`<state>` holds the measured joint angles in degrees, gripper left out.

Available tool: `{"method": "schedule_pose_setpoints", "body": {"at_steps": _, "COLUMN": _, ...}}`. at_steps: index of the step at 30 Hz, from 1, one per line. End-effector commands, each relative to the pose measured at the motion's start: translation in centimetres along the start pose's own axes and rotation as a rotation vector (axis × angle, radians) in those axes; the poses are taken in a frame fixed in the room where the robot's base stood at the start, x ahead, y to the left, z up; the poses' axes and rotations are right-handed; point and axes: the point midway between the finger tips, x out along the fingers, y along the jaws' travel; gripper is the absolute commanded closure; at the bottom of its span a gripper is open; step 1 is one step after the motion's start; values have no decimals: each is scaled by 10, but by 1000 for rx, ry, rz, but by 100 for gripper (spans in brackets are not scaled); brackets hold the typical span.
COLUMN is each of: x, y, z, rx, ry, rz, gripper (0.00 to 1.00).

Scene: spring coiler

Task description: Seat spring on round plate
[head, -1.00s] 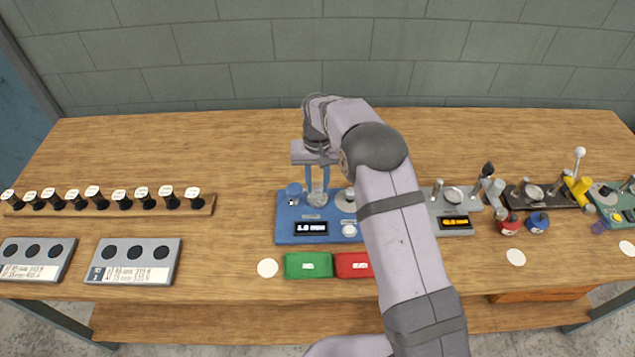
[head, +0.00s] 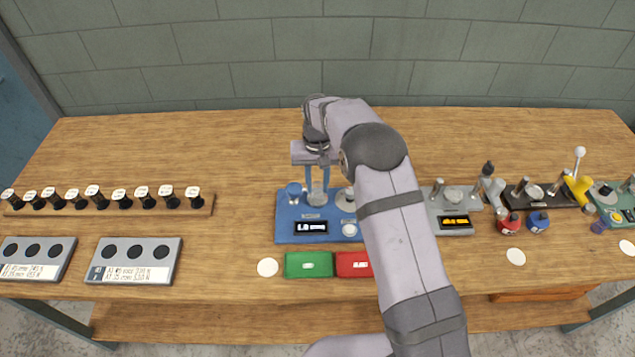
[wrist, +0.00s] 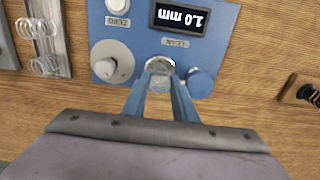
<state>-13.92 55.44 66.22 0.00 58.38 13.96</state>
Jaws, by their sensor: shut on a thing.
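My gripper (head: 317,176) points down over the blue gauge (head: 285,228). Its two blue fingers (wrist: 159,85) are shut on a small, pale metal spring (head: 318,198), which stands roughly upright at the fingertips. In the wrist view the spring (wrist: 159,65) shows nearly end-on between the fingertips. The round plate is hidden under the spring and fingers, so I cannot tell whether the spring touches it. The gauge display (wrist: 180,18) reads 1.0 mm.
A blue post (wrist: 200,82) and a silver dial (wrist: 112,62) stand close on either side of the fingers. Green (head: 309,265) and red (head: 353,265) trays lie in front. A peg rack (head: 110,207) is at left. The wood behind the gauge is clear.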

Motion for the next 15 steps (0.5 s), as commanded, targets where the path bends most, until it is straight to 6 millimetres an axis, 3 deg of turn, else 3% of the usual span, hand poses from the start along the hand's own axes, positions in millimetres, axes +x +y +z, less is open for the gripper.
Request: {"method": "schedule_pose_setpoints", "body": {"at_steps": 15, "x": 8, "y": 0, "z": 0, "rx": 0, "ry": 0, "rz": 0, "gripper": 87}}
